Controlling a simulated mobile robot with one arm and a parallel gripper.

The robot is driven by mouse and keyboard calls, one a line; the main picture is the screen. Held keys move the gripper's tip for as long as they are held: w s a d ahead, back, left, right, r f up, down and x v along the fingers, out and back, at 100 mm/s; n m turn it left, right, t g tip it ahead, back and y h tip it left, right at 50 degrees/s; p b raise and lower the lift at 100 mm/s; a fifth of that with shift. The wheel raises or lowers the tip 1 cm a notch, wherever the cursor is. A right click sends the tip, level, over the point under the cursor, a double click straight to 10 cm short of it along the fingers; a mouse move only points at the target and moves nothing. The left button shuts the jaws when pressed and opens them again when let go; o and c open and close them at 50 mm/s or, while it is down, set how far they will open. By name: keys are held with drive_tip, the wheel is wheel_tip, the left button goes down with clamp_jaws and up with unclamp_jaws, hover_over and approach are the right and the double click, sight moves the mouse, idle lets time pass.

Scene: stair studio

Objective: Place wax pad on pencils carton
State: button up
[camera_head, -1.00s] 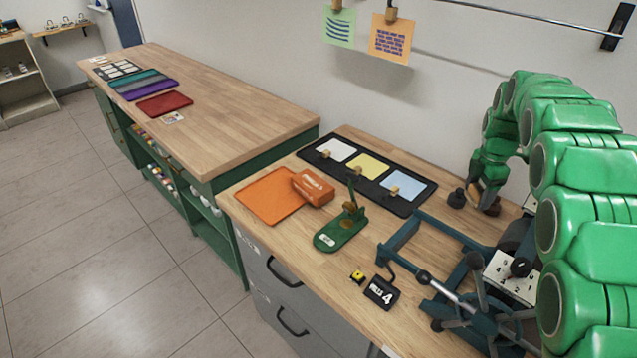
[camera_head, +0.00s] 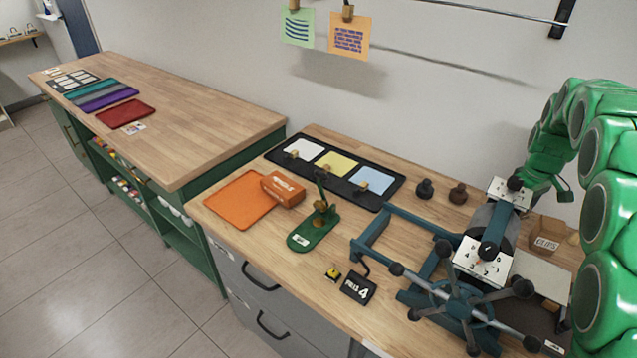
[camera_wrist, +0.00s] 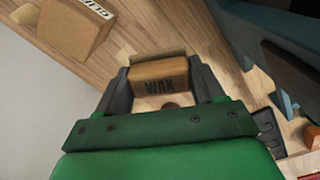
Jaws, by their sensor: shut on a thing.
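In the wrist view, a tan block lettered WAX, the wax pad (camera_wrist: 160,78), sits between the two fingers of my gripper (camera_wrist: 162,88), which is shut on it. In the head view my gripper (camera_head: 564,192) is small, at the right above the bench; the pad cannot be made out there. The pencils carton appears to be the orange box (camera_head: 284,188), though its label is too small to read surely. It rests by the right edge of an orange tray (camera_head: 238,203), far to the left of my gripper.
A green stand (camera_head: 313,232), a black tray with coloured pads (camera_head: 385,205) and a blue press frame (camera_head: 420,222) lie between. Two dark knobs (camera_head: 425,189) stand behind the press. A clips box (camera_head: 546,235) is near my gripper and in the wrist view (camera_wrist: 75,28).

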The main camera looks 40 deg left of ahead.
drive_tip(key=shift+s+d+m, duration=1.05)
drive_tip(key=shift+d+m, duration=4.25)
drive_tip(key=shift+d, duration=0.25)
drive_tip(key=s+a+r+n, duration=0.1)
drive_tip(key=a+r+n, duration=0.3)
drive_tip(key=a, duration=0.6)
drive_tip(key=s+a+r+n, duration=0.1)
drive_tip(key=a+n, duration=0.5)
drive_tip(key=a, duration=0.4)
drive_tip(key=s+a+r+n, duration=0.2)
drive_tip(key=a+r+n, duration=0.15)
drive_tip(key=a, duration=0.65)
drive_tip(key=s+a+n, duration=2.1)
drive_tip(key=s+a, duration=0.6)
hover_over(283, 195)
drive_tip(key=shift+a+f, duration=0.1)
drive_tip(key=shift+f, duration=4.6)
